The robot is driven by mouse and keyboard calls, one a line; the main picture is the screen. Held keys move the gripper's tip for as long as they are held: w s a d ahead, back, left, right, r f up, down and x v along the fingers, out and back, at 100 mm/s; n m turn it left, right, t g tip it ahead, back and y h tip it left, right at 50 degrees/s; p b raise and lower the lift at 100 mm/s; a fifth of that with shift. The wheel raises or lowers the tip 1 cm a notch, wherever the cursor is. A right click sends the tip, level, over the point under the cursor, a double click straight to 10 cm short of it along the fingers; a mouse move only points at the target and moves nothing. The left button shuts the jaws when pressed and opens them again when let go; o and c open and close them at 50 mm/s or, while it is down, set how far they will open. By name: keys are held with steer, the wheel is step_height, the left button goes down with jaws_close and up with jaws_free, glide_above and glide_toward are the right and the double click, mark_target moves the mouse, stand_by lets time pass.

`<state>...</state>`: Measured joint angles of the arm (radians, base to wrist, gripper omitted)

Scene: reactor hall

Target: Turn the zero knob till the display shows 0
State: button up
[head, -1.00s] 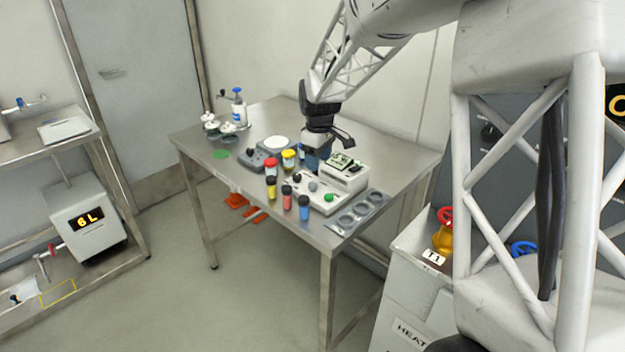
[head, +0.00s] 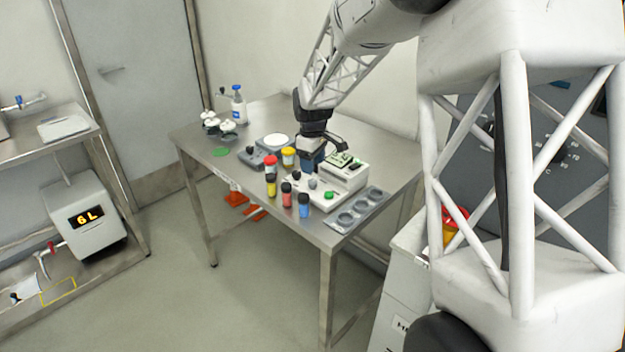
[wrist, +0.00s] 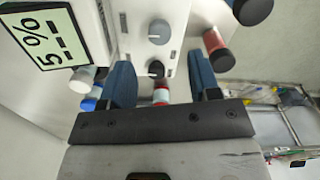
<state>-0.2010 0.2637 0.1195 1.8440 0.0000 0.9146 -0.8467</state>
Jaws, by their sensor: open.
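A white instrument (head: 345,178) stands on the steel table, with a green display (head: 343,160) on its raised part. The display (wrist: 42,35) is sideways in the wrist view and shows a 5, a % sign and dashes. I cannot tell which is the zero knob. My gripper (wrist: 160,72) is open above the panel; it also shows in the head view (head: 312,166).
Vials with red (head: 270,160), yellow (head: 271,187) and blue (head: 304,206) parts stand close in front of and left of the instrument. A grey tray with round wells (head: 358,211) lies to its right. A grey device with a white disc (head: 275,141) stands behind left.

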mark_target(312, 181)
steer(key=shift+f, duration=3.2)
steer(key=c, duration=0.9)
